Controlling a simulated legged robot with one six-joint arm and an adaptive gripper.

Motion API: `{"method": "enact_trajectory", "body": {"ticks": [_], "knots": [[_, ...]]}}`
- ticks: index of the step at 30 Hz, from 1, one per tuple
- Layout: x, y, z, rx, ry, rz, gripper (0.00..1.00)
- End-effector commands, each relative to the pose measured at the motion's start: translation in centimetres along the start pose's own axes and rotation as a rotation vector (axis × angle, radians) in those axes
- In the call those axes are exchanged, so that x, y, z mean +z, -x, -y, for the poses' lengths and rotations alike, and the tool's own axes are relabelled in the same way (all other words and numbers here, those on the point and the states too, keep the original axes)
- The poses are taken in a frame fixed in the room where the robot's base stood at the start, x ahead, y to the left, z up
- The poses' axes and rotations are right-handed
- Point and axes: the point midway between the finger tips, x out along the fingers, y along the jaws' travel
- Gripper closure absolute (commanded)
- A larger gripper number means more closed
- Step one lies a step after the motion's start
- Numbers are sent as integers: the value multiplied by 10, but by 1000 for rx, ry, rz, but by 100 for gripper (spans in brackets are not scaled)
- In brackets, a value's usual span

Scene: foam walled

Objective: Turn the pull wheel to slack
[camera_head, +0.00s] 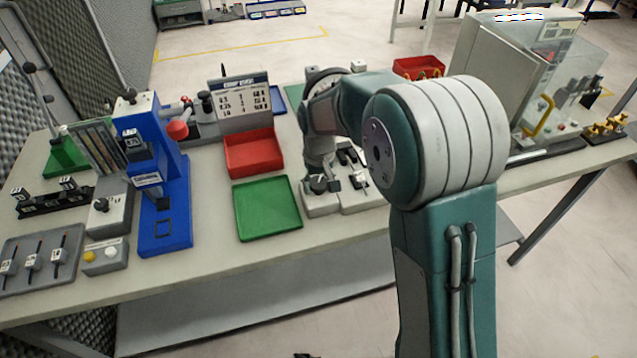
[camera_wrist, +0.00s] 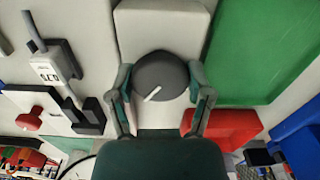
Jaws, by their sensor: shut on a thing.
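The pull wheel (camera_wrist: 160,76) is a dark grey round knob with a white pointer line. It sits on a light grey box (camera_wrist: 162,30), and its pointer aims down and to the left in the wrist view. My gripper (camera_wrist: 160,88) has one finger on each side of the knob and is shut on it. In the head view the knob (camera_head: 319,184) shows small on the light grey unit (camera_head: 322,204), under my wrist. My arm hides part of that unit. No slack marking is readable in either view.
A green tray (camera_head: 267,208) and a red tray (camera_head: 253,152) lie left of the unit. A grey fixture with a labelled block (camera_wrist: 47,72) stands close beside the knob. A blue press (camera_head: 163,190) stands farther left, and a clear-sided cabinet (camera_head: 530,75) stands at right.

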Motion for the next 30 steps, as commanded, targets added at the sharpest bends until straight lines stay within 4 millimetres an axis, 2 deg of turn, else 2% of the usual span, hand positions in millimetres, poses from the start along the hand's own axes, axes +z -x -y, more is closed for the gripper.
{"method": "enact_trajectory", "body": {"ticks": [15, 30], "knots": [[1, -3, 0, -2, 431, 6, 81], [1, -3, 0, -3, 589, 6, 81]]}}
